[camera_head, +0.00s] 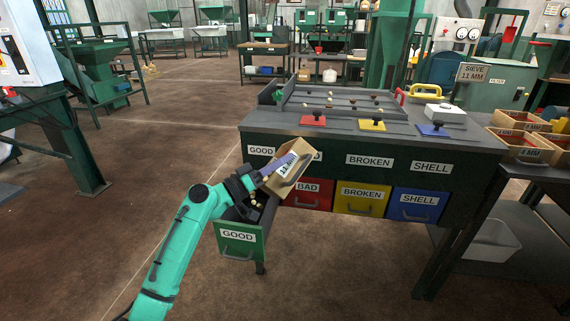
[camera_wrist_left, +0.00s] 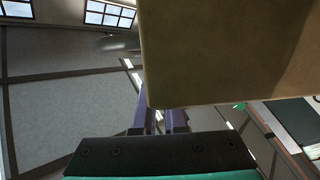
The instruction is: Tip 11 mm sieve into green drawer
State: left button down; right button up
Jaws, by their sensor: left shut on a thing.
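My left gripper (camera_head: 280,165) has purple fingers and is shut on a tan wooden sieve box (camera_head: 297,176) with a white label, whose text I cannot read clearly. The box is held strongly tilted above the green drawer (camera_head: 237,246). That drawer, labelled GOOD, is pulled open at the bench's left end. A few pale bits show in or over its dark inside, partly hidden by my arm and the box. In the left wrist view the fingers (camera_wrist_left: 160,121) meet the box's edge, and the box (camera_wrist_left: 225,50) fills the upper right. My right gripper is not in view.
The bench (camera_head: 330,133) carries a tray of scattered pieces and red, yellow and blue handled blocks. The red (camera_head: 306,193), yellow (camera_head: 361,199) and blue (camera_head: 417,204) drawers are closed. More wooden boxes (camera_head: 515,146) stand on the right table. The floor left of my arm is clear.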

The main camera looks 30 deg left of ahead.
pick_arm(q)
jog(key=shift+s+a+r+n+t+b, duration=0.2)
jog(key=shift+a+r+n+t+b, duration=0.05)
jog(key=shift+a+n+t+b, duration=0.25)
jog(key=shift+s+a+r+n+t+b, duration=0.2)
jog(key=shift+a+n+t+b, duration=0.2)
jog(key=shift+a+n+t, duration=0.15)
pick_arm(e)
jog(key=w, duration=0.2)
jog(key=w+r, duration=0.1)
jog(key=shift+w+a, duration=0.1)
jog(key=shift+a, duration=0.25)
pick_arm(q)
jog(key=shift+a, duration=0.15)
jog(key=shift+s+a+n+t+b, duration=0.15)
jog(key=shift+a+n+t+b, duration=0.25)
jog(key=shift+b, duration=0.35)
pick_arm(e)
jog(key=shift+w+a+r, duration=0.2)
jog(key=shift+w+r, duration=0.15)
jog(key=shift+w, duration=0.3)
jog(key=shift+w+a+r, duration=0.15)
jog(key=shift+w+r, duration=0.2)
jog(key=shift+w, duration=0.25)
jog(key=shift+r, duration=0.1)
